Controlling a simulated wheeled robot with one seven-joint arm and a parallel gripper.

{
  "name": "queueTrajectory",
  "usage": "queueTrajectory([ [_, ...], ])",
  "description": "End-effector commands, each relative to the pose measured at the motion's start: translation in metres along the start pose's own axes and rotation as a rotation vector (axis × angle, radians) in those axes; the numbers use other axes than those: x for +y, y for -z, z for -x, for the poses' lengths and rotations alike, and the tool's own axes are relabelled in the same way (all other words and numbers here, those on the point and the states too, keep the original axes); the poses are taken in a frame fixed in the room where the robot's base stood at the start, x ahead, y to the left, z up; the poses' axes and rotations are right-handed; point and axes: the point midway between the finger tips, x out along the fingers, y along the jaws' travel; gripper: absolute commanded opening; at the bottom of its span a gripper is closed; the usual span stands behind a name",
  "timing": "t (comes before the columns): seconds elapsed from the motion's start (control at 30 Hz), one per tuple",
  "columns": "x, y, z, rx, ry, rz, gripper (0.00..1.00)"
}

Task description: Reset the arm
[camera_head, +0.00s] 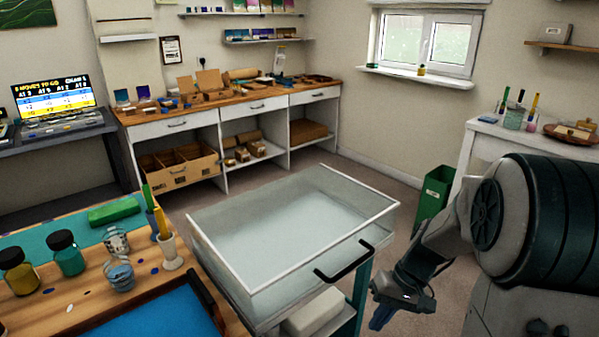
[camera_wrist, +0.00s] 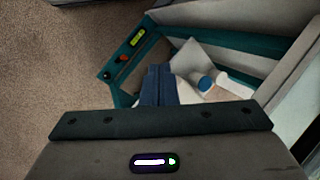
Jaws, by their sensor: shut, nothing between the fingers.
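My gripper (camera_head: 380,318) hangs low at the right of the glass-walled cart in the head view, pointing down beside the cart's handle. In the wrist view my gripper's blue fingers (camera_wrist: 158,86) are together with nothing between them. Below them a teal frame (camera_wrist: 125,58) shows, with white and blue-capped items (camera_wrist: 205,84) inside or behind it. My arm comes in from the right of the head view, bent down at the wrist.
The clear-walled cart (camera_head: 290,240) with a black handle (camera_head: 345,263) stands close to my gripper. A wooden table (camera_head: 60,296) with bottles and cups is at the left. A green bin (camera_head: 433,200) and a white table (camera_head: 480,135) stand behind my arm. Carpet is free around them.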

Motion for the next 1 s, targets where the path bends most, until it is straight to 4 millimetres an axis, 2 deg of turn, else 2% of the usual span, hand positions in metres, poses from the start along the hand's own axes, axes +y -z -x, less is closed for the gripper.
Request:
queueTrajectory([
  [0.03,-0.016,-0.011,0.025,0.018,-0.043,0.009,0.00],
  [0.1,-0.029,-0.025,0.045,0.042,-0.101,0.010,0.00],
  [0.5,-0.091,-0.102,0.145,0.260,-0.351,0.017,0.00],
  [0.6,-0.099,-0.116,0.162,0.318,-0.385,0.018,0.00],
  [0.73,-0.105,-0.128,0.174,0.370,-0.408,0.017,0.00],
  [1.0,-0.106,-0.133,0.177,0.395,-0.418,0.014,0.00],
])
